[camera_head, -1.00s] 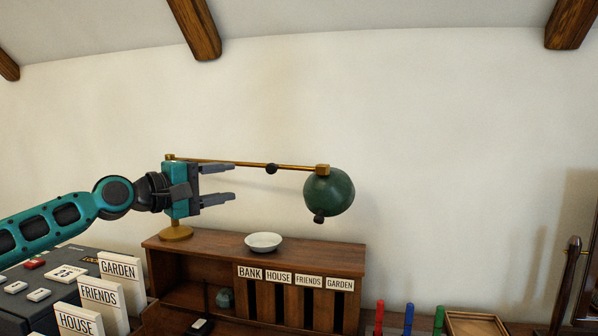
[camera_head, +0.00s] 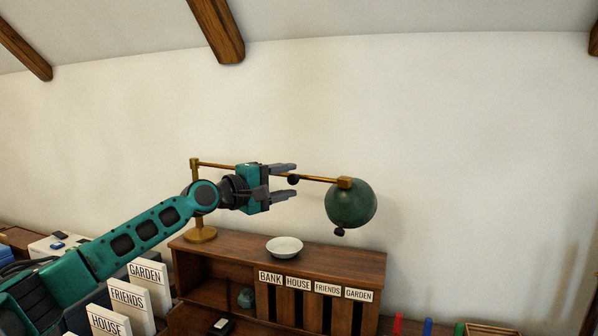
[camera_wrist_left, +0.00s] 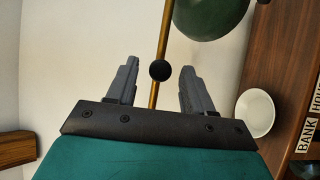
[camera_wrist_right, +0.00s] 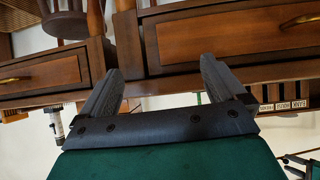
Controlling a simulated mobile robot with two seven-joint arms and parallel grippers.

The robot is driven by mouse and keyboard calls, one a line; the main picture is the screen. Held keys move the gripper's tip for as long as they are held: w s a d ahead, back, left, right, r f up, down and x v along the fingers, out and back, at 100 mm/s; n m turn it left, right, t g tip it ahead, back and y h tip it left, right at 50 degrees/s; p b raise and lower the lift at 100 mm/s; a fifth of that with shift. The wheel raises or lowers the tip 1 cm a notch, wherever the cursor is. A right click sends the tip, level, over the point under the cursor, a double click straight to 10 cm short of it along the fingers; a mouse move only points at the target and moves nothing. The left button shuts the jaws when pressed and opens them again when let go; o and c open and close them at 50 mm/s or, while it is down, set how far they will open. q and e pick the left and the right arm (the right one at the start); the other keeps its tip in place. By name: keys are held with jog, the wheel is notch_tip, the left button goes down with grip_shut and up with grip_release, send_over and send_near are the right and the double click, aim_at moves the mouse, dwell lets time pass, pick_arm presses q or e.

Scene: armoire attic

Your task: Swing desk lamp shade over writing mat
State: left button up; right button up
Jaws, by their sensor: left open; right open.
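The desk lamp has a green round shade (camera_head: 350,204) at the right end of a thin brass arm (camera_head: 320,179). Its brass post and base (camera_head: 201,235) stand on top of the wooden desk organizer. A dark knob (camera_head: 293,180) sits partway along the arm. My left gripper (camera_head: 290,180) is open at the arm, left of the shade. In the left wrist view the arm and knob (camera_wrist_left: 160,71) show between its open fingers (camera_wrist_left: 158,85), with no clear contact. The shade (camera_wrist_left: 210,12) is beyond them. My right gripper (camera_wrist_right: 160,75) is open and empty. The writing mat is not seen.
A white bowl (camera_head: 284,247) stands on the wooden organizer (camera_head: 345,262), which has labelled slots. White label cards (camera_head: 128,298) stand at lower left. Red, blue and green sticks and a wooden tray (camera_head: 490,329) are at lower right. Drawers (camera_wrist_right: 230,35) show near my right gripper.

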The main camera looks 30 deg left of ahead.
pick_arm(q)
jog(key=shift+x, duration=2.1)
grip_shut()
